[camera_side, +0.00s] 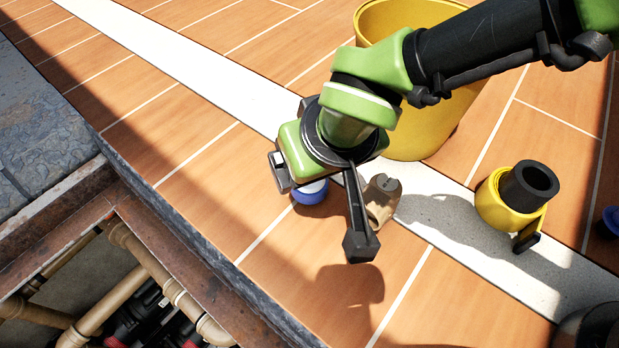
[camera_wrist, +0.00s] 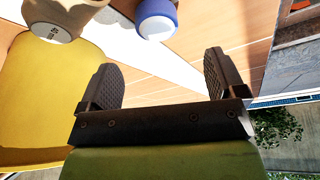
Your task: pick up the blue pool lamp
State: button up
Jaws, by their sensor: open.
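The blue pool lamp (camera_side: 311,193) sits on the orange tiles in the side view, blue with a white part. My gripper partly covers it there. It also shows at the top of the wrist view (camera_wrist: 156,20), cut off by the frame edge, ahead of my fingertips and roughly in line with the gap between them. My gripper (camera_side: 319,208) is open, with its two fingers spread wide. In the wrist view the gap of my gripper (camera_wrist: 160,70) is empty. I cannot tell its exact height above the tiles.
A tan fitting (camera_side: 382,199) stands close right of the lamp. A large yellow bucket (camera_side: 435,125) is behind. A yellow piece with a black cylinder (camera_side: 508,205) lies right, a blue item (camera_side: 609,221) at the right edge. An open pit with pipes (camera_side: 150,265) is lower left.

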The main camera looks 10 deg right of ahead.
aim_at(309, 187)
jog(key=x, duration=0.9)
jog(key=shift+d+f, duration=0.15)
jog(key=shift+f, duration=0.1)
jog(key=c, duration=1)
